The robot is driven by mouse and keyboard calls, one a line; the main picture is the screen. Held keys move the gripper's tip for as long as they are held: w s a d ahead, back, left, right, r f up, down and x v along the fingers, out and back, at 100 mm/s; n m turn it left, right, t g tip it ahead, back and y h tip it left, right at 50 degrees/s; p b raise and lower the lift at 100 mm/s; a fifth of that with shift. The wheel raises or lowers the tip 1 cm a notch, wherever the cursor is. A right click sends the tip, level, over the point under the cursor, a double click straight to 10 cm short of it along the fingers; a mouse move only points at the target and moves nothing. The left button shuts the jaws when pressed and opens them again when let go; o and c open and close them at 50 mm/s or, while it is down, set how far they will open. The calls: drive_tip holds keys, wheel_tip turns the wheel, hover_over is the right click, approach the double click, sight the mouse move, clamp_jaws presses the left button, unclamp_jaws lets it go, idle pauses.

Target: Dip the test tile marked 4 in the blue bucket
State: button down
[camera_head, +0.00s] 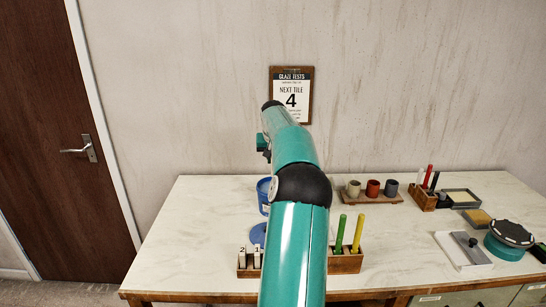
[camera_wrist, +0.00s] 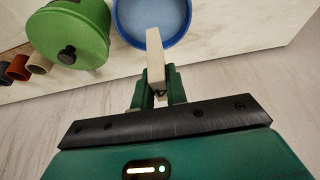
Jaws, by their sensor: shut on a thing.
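My gripper (camera_wrist: 157,80) is shut on a pale, narrow test tile (camera_wrist: 154,54) in the wrist view. No number shows on the tile's visible faces. The tile's far end overlaps the near rim and inside of the blue bucket (camera_wrist: 124,36); I cannot tell its height over the bucket. In the head view the blue bucket (camera_head: 263,197) stands on the table, largely hidden behind my arm, and my gripper (camera_head: 263,143) is mostly hidden too. A wooden rack (camera_head: 242,270) at the table's front holds tiles marked 2 and 1.
A green lidded pot (camera_wrist: 72,32) stands left of the bucket in the wrist view. A blue lid (camera_head: 258,234) lies before the bucket. Small cups (camera_head: 372,189) on a board and tools stand to the right. A wall clipboard (camera_head: 291,94) reads "Next tile 4". The table's left is clear.

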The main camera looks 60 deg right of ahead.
drive_tip(key=shift+x, duration=0.75)
drive_tip(key=shift+s+a+f, duration=0.25)
drive_tip(key=shift+f, duration=0.35)
wheel_tip(320, 180, down, 7)
drive_tip(key=shift+f, duration=0.45)
idle(1.3)
idle(1.2)
drive_tip(key=shift+r, duration=3.9)
drive_tip(key=shift+r, duration=1.5)
